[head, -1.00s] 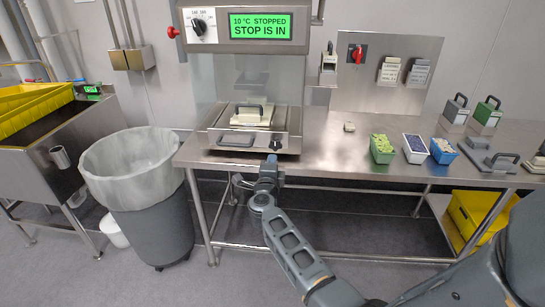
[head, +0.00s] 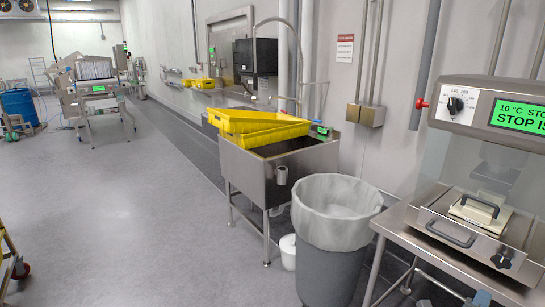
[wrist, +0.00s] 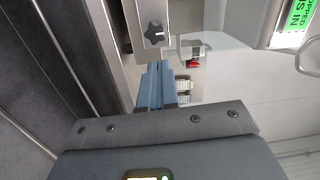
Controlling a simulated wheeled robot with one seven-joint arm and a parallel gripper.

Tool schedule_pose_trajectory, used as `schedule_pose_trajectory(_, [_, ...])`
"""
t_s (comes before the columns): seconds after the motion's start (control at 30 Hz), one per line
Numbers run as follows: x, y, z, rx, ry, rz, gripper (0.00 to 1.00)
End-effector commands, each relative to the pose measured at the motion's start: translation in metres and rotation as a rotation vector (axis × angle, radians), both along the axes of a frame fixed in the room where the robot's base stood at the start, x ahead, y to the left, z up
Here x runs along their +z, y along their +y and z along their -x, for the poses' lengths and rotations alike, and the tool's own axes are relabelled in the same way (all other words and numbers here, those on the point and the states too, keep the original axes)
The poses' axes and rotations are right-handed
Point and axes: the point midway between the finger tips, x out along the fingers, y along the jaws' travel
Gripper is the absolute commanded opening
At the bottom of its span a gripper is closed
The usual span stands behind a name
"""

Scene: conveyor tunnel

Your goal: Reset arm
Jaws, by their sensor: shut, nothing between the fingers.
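My gripper (wrist: 155,85) shows in the wrist view as blue-grey fingers pressed together, with nothing between them. The wrist picture is turned on its side. A dark star-shaped knob (wrist: 155,32) on a steel front lies beyond the fingertips. The rest of the arm is out of that view.
The machine (head: 470,113) with a green "STOP" display stands on a steel table (head: 392,222) at the right. A lined grey bin (head: 335,262) stands beside it. Yellow crates (head: 262,124) rest on a steel sink (head: 250,178). Open grey floor (head: 140,210) lies left.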

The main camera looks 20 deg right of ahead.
Motion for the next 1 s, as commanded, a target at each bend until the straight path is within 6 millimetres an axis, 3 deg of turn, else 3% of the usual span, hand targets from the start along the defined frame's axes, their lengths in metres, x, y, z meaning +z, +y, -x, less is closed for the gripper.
schedule_pose_trajectory(0.17, [0.006,0.048,0.036,0.148,0.154,0.178,0.00])
schedule_pose_trajectory(0.7, [0.044,0.236,0.161,0.694,0.667,0.739,0.00])
schedule_pose_trajectory(1.0, [0.078,0.318,0.238,0.960,0.936,1.009,0.00])
